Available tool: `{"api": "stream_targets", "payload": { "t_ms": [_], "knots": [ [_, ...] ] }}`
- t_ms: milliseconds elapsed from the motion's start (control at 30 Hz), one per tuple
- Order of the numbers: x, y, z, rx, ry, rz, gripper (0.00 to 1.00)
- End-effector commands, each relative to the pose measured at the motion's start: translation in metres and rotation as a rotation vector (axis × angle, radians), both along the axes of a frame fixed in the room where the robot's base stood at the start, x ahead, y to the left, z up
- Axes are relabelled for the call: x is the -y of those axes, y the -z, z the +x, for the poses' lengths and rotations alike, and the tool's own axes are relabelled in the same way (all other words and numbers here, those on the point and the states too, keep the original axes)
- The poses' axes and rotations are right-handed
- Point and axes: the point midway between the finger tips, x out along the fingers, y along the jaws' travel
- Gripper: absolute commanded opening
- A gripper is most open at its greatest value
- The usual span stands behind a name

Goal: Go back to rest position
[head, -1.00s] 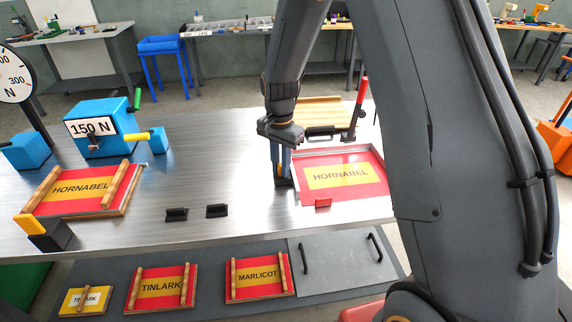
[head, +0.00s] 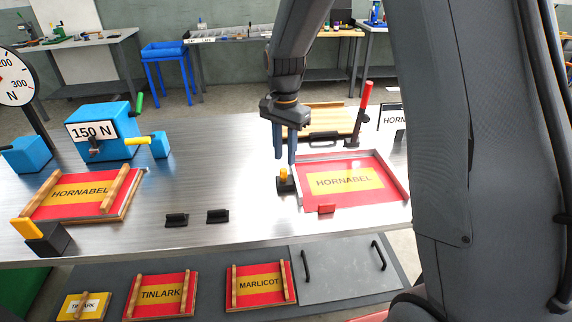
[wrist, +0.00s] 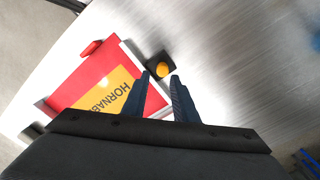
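My gripper (head: 285,158) hangs above the metal table (head: 225,180), fingers pointing down. In the wrist view my gripper (wrist: 160,78) has its two fingers apart with nothing between them. To the right lies a red sheet with a yellow HORNABEL label (head: 345,182) inside a metal frame. It also shows at left in the wrist view (wrist: 90,85).
A red-handled lever (head: 362,105) stands behind the frame. A blue 150 N device (head: 100,130) and a HORNABEL board with wooden bars (head: 82,192) are at left. Two black blocks (head: 217,216) sit near the front edge. A lower shelf (head: 212,275) holds boards. The table's middle is clear.

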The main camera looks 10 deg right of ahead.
Motion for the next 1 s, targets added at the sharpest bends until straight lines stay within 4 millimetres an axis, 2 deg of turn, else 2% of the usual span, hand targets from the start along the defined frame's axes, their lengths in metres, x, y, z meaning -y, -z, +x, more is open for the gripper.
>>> {"api": "stream_targets", "payload": {
  "t_ms": [167,500,567,667,1000],
  "knots": [
    [0.0,-0.009,-0.001,-0.001,0.001,0.0,0.26],
    [0.001,-0.01,-0.001,-0.001,0.004,0.001,0.26],
    [0.004,-0.011,-0.009,0.002,-0.029,0.002,0.26],
    [0.012,-0.013,-0.035,0.011,-0.13,0.002,0.26],
    [0.046,-0.005,-0.18,0.06,-0.689,-0.016,0.26]
  ]
}}
